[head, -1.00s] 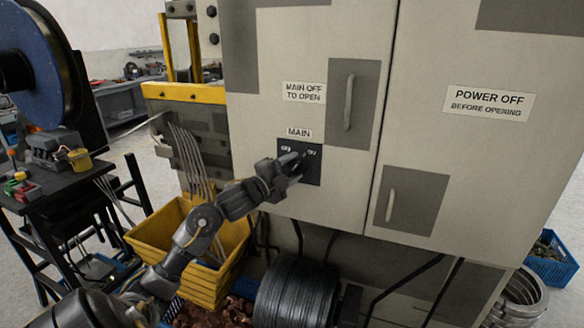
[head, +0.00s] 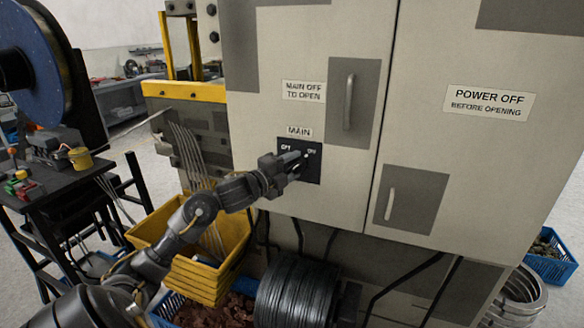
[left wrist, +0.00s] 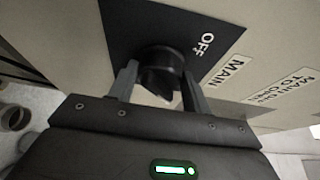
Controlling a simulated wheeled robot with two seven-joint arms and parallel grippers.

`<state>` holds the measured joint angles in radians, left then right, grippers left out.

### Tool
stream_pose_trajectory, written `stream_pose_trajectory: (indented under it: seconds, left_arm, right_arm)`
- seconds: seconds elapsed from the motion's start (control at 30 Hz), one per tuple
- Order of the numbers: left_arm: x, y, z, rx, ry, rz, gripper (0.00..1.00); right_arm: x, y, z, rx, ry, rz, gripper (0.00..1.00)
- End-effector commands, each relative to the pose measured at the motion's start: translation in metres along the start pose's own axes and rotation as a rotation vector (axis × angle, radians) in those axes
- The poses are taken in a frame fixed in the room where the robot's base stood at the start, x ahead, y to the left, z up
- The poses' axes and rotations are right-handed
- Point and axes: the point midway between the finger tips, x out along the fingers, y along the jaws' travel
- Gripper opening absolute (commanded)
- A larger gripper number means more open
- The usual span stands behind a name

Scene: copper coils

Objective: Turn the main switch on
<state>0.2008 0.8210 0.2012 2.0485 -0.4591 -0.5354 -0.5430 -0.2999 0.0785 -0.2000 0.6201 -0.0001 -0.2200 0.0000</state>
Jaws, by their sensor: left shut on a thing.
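The main switch is a black round knob (left wrist: 161,70) on a dark square plate (head: 313,172), under the MAIN label (head: 299,131) on the grey cabinet door. My left gripper (head: 294,164) is at the plate and covers most of the knob in the head view. In the left wrist view its two fingers (left wrist: 158,78) stand on either side of the knob and are shut on it. The word OFF (left wrist: 203,44) shows on the plate beside the knob. I cannot tell for sure where the knob points. My right gripper is not in view.
The cabinet door has a handle (head: 349,102) up and right of the switch. Yellow crates (head: 205,283) stand below my left arm, beside a black wire coil (head: 296,292). A dark stand with a blue spool (head: 38,62) is at the left.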

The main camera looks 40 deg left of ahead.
Motion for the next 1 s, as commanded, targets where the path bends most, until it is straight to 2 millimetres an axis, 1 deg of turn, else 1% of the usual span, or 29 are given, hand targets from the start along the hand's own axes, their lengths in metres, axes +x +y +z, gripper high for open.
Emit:
stream_pose_trajectory:
  seconds: [0.03, 0.17, 0.43, 0.53, 0.67, 0.8, 1.0]
  left_arm:
    - [0.000, -0.004, 0.002, 0.001, -0.003, -0.008, 0.53]
    - [0.000, -0.003, 0.001, 0.000, -0.003, -0.006, 0.69]
    - [-0.001, -0.001, 0.001, 0.000, -0.002, -0.003, 0.69]
    - [-0.007, 0.001, 0.001, 0.001, -0.002, -0.002, 0.69]
    - [-0.025, 0.003, 0.001, 0.005, -0.001, 0.000, 0.69]
    - [-0.052, 0.003, 0.001, 0.005, -0.001, -0.001, 0.69]
    - [-0.084, 0.002, 0.000, 0.004, -0.001, 0.000, 0.69]
  right_arm:
    - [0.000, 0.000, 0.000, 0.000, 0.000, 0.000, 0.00]
    - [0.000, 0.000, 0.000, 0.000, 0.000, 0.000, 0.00]
    - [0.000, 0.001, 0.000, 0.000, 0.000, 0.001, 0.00]
    - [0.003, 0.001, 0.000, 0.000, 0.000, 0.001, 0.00]
    - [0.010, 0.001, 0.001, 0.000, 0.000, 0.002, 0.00]
    - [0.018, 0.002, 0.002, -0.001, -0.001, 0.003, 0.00]
    - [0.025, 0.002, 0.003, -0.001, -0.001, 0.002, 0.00]
